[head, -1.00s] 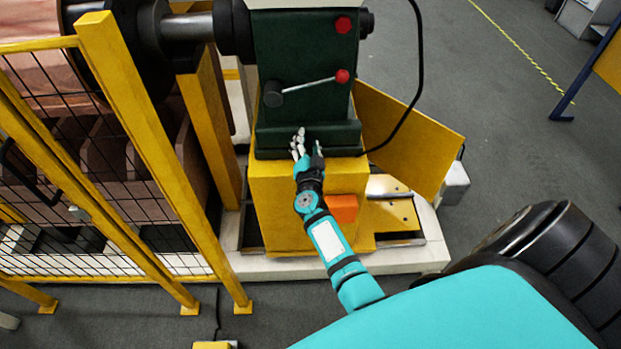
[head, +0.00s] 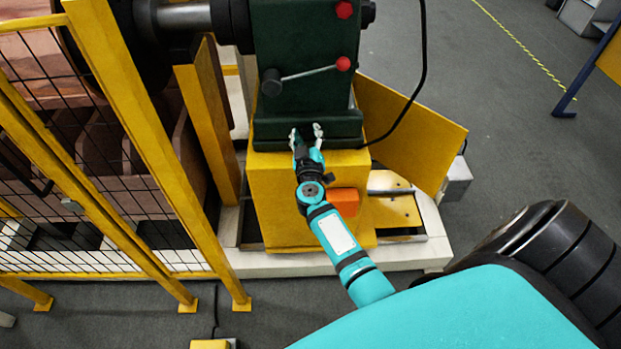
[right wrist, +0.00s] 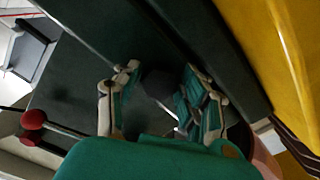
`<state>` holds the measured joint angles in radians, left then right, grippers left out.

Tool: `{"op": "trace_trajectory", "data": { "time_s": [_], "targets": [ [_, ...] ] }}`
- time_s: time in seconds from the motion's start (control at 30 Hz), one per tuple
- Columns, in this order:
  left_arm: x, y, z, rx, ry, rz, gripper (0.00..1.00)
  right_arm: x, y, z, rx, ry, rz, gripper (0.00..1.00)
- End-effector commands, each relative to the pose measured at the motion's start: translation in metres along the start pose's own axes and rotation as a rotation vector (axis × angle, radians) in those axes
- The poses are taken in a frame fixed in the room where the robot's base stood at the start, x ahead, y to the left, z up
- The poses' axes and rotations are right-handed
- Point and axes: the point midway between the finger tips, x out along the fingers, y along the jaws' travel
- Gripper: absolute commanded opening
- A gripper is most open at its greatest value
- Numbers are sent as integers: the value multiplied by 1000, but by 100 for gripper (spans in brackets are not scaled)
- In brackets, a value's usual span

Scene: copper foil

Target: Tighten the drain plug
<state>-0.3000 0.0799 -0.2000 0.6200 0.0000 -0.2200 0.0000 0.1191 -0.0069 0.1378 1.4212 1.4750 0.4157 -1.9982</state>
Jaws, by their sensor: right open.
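In the right wrist view, a dark faceted part (right wrist: 159,82), which looks like the drain plug, shows between my right gripper's fingers. It sits at the dark green machine housing (right wrist: 85,85). My right gripper (head: 306,134) is open, with a finger on each side of this part in the wrist view (right wrist: 160,92). I cannot tell whether the fingers touch it. In the head view the gripper is at the foot of the green housing (head: 305,85), just above the yellow base (head: 280,195), and the plug cannot be made out. My left gripper is not in view.
A lever (head: 307,74) with a red knob sticks out above my gripper. A black cable (head: 424,60) hangs at the right near an angled yellow panel (head: 410,130). An orange box (head: 343,201) is on the base. A yellow mesh fence (head: 130,130) stands left.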

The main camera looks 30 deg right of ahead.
Motion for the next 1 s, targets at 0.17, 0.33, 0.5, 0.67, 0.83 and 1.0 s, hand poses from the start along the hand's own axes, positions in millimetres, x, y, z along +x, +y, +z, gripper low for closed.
{"op": "trace_trajectory", "data": {
  "time_s": [0.17,0.33,0.5,0.67,0.83,1.0],
  "targets": [
    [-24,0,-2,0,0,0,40,-39,2,-3,1,-3,-2,41],
    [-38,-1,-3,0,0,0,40,-73,2,-2,2,-4,-2,41],
    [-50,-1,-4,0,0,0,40,-108,1,-2,3,-4,-3,41],
    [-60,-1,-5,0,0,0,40,-137,1,-2,2,-2,-2,41],
    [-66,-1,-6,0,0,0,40,-161,1,-1,3,-2,0,41],
    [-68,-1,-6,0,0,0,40,-172,0,-1,5,0,-1,41]
  ]
}}
